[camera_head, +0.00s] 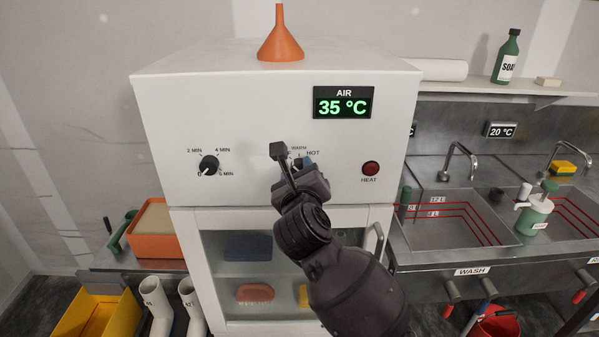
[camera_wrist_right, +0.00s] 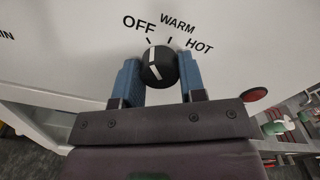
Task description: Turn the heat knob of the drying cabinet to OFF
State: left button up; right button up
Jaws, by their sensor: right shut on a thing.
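The drying cabinet (camera_head: 250,120) is a white box with a glass door below its control panel. Its heat knob (camera_wrist_right: 158,66) is black with a white pointer line, seen in the right wrist view under the printed words OFF, WARM and HOT. The line points up and slightly left, roughly toward the OFF tick. My right gripper (camera_wrist_right: 159,78) has its blue fingers on either side of the knob and is shut on it. In the head view the right gripper (camera_head: 291,163) hides most of the knob and part of its labels. My left gripper is not in view.
A timer knob (camera_head: 209,165) is at the panel's left, and a red HEAT lamp (camera_head: 371,168) at its right. The display (camera_head: 343,102) reads 35 °C. An orange funnel (camera_head: 281,38) stands on top. The door handle (camera_head: 379,243) sticks out below, beside my right arm.

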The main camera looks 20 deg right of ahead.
jog(key=shift+n, duration=0.3)
jog(key=o, duration=0.9)
jog(key=b+v, duration=0.1)
jog(key=v, duration=0.9)
jog(key=shift+s+b, duration=0.3)
jog(key=shift+s, duration=0.1)
jog(key=shift+a, duration=0.1)
